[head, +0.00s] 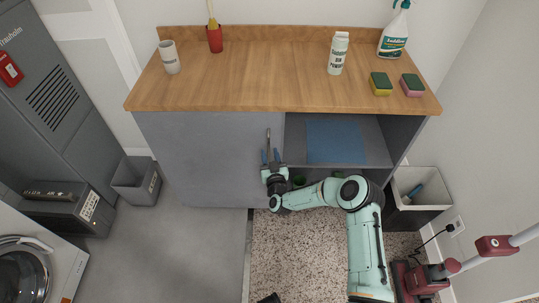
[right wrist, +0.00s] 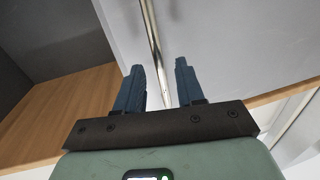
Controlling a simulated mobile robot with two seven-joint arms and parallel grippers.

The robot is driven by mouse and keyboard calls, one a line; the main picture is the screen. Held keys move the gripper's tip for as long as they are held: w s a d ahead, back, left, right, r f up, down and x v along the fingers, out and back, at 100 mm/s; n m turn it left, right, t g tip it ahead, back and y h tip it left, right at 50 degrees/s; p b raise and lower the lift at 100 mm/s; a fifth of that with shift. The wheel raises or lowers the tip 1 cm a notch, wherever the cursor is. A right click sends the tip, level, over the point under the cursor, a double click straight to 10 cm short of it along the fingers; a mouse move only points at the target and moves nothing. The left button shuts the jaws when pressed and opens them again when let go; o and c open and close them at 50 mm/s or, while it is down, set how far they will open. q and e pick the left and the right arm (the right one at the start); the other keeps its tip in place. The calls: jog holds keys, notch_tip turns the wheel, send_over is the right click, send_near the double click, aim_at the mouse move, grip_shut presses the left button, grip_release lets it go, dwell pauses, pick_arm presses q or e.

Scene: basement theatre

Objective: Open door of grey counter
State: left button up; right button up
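The grey counter (head: 205,178) has a wooden top. Its grey door (head: 205,150) covers the left part of the front, with an upright metal bar handle (head: 268,140) near the door's right edge. The right part of the front stands open and shows a shelf with a blue surface (head: 335,142). My right gripper (head: 270,155) is at the lower part of the handle. In the right wrist view its two blue fingers (right wrist: 158,80) are apart, with the handle bar (right wrist: 152,40) passing between them. I see gaps beside the bar.
A cup (head: 170,58), red holder (head: 215,40), white bottle (head: 338,54), spray bottle (head: 393,38) and two sponges (head: 381,84) stand on top. A grey bin (head: 137,182) is left of the door. A white bin (head: 420,183) and red vacuum (head: 425,277) are at right.

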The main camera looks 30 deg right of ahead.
jog(key=shift+w+d, duration=0.15)
jog(key=shift+w, duration=0.25)
jog(key=shift+c, duration=0.3)
grip_shut()
jog(key=shift+s, duration=0.15)
